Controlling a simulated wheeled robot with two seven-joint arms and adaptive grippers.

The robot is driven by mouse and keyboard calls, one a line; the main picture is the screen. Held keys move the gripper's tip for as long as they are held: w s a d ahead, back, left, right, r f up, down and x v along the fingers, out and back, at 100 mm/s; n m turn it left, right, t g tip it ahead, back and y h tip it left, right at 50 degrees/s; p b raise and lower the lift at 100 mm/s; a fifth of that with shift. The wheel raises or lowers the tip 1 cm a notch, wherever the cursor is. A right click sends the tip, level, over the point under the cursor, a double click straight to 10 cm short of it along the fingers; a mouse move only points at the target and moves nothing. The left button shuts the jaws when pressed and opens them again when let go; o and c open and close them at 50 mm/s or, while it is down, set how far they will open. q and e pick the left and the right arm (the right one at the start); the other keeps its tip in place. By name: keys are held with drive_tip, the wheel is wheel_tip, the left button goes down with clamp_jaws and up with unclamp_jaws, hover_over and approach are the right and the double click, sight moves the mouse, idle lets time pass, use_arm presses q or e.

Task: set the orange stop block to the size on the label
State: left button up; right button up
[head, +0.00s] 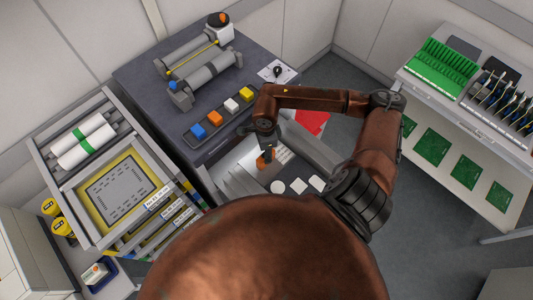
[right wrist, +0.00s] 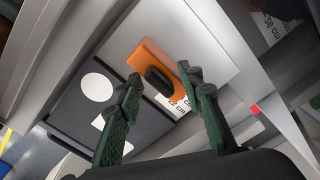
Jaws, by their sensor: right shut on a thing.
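The orange stop block (right wrist: 150,58) with a black oval knob (right wrist: 159,78) lies on a light plate in the right wrist view. It also shows in the head view (head: 265,161), partly covered by my gripper. My left gripper is not in view.
A dark plate with white shapes (head: 278,187) lies just in front of the block. Grey rails flank the block. A tray with coloured blocks (head: 222,121) sits on the dark cabinet top behind. A rack trolley (head: 75,185) stands left, a green-board trolley (head: 420,80) right.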

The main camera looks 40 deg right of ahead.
drive_tip(key=shift+s, duration=0.4)
drive_tip(key=shift+s+d, duration=0.1)
drive_tip(key=shift+s, duration=0.25)
drive_tip(key=o, duration=0.5)
drive_tip(key=shift+s, duration=0.1)
drive_tip(key=o, duration=0.8)
drive_tip(key=shift+c, duration=0.2)
drive_tip(key=shift+r+p, duration=1.6)
drive_tip(key=shift+r, duration=1.45)
